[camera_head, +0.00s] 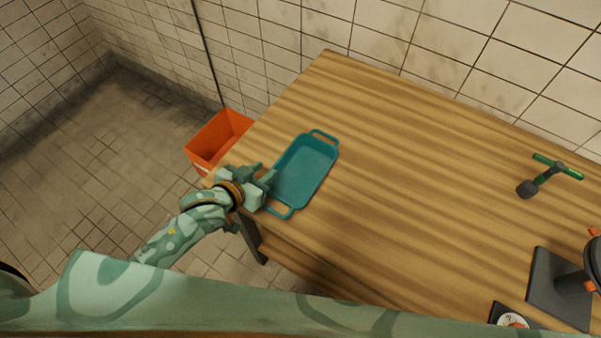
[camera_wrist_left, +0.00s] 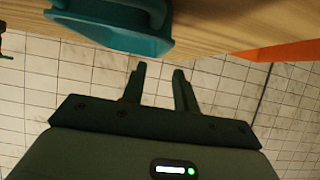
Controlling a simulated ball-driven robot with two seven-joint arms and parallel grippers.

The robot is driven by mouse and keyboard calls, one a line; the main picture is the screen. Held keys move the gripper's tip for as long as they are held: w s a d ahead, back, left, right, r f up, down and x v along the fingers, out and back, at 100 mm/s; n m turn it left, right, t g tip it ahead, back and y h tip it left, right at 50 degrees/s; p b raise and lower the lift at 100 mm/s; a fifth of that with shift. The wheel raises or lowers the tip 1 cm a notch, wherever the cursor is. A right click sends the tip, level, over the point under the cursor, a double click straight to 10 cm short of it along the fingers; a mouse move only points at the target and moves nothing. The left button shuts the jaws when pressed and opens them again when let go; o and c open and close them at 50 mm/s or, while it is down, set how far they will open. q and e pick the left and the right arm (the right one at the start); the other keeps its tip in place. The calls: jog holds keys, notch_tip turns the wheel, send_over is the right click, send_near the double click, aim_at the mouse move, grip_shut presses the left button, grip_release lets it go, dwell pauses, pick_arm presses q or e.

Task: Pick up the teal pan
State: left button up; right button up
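The teal pan (camera_head: 306,171) is a rectangular dish with a loop handle at each end. It lies upright on the left part of the wooden table (camera_head: 400,170). My left gripper (camera_head: 267,176) is at the pan's left side, near the table's left edge. In the left wrist view the gripper's two fingers (camera_wrist_left: 160,72) stand apart with nothing between them, and the teal pan (camera_wrist_left: 115,38) is just beyond the fingertips, to the left. I cannot tell whether a finger touches the pan. My right gripper is not in view.
An orange bin (camera_head: 217,137) stands on the floor left of the table. A green-handled tool (camera_head: 546,176) lies at the table's right. A dark square plate (camera_head: 556,288) with a post is at the front right. The table's middle is clear. A tiled wall runs behind.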

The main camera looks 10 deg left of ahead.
aim_at(278, 163)
pick_arm(q)
jog(key=shift+x, duration=1.05)
jog(key=b+x, duration=0.2)
jog(key=x, duration=0.2)
jog(key=shift+w+f, duration=0.15)
jog(key=shift+f, duration=0.1)
jog(key=shift+w+d+f, duration=0.15)
jog(key=shift+w+d, duration=0.05)
jog(key=shift+w, duration=0.2)
jog(key=shift+s, duration=0.1)
jog(key=shift+c, duration=0.3)
grip_shut()
